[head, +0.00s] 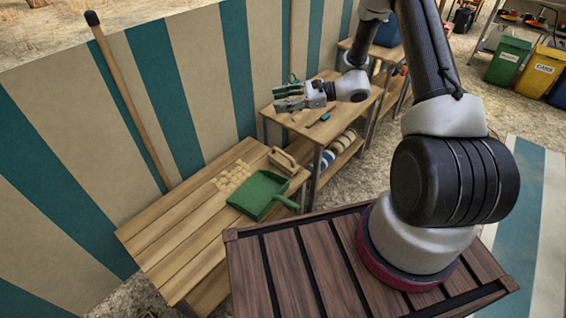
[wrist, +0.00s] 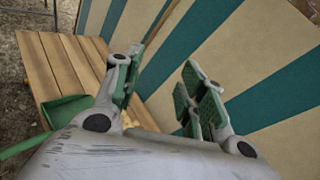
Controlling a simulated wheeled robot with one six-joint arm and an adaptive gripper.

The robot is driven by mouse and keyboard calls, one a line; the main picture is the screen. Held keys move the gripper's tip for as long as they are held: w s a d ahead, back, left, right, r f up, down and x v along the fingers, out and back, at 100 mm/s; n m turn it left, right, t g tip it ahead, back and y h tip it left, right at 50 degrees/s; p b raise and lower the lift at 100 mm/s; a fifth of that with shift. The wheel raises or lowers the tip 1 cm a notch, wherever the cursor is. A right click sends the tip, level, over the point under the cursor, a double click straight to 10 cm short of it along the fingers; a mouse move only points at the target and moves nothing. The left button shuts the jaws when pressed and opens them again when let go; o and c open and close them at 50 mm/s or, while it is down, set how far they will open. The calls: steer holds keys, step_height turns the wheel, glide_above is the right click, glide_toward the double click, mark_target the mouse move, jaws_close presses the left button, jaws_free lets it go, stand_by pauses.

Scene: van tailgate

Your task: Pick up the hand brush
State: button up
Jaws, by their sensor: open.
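The hand brush appears to be the pale wooden piece (head: 284,160) at the right end of the slatted wooden bench, just behind a green dustpan (head: 262,192). My gripper (head: 280,97) is open and empty, high above and apart from the brush, pointing left toward the striped wall. In the wrist view my gripper (wrist: 160,62) shows its two green-padded fingers spread, with the striped wall between them. The dustpan (wrist: 66,110) shows at the left there. I cannot make out the brush in the wrist view; the gripper body hides much of the lower part.
Small pale blocks (head: 233,178) lie on the slatted bench (head: 165,235) beside the dustpan. A taller table (head: 340,116) with small tools stands behind. A long pole (head: 130,95) leans on the striped wall (head: 50,135). The bench's left part is clear.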

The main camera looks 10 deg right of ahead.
steer(key=w+d+f+m+t+h, duration=0.1)
steer(key=w+f+m+t, duration=0.2)
steer(key=f, duration=0.6)
steer(key=w+d+f+m+t, duration=0.2)
steer(key=f+m+t, duration=0.25)
steer(key=f, duration=0.35)
steer(key=m+t+h, duration=0.4)
steer(key=m+h, duration=0.1)
steer(key=m, duration=0.2)
glide_toward(278, 149)
steer(key=shift+s+d, duration=0.1)
steer(key=shift+d, duration=0.2)
steer(key=shift+w+a+f+m, duration=0.1)
steer(key=shift+w+f+m, duration=0.1)
steer(key=shift+m, duration=0.05)
steer(key=x, duration=0.7)
steer(key=shift+a+f, duration=0.15)
steer(key=shift+f, duration=0.05)
jaws_close()
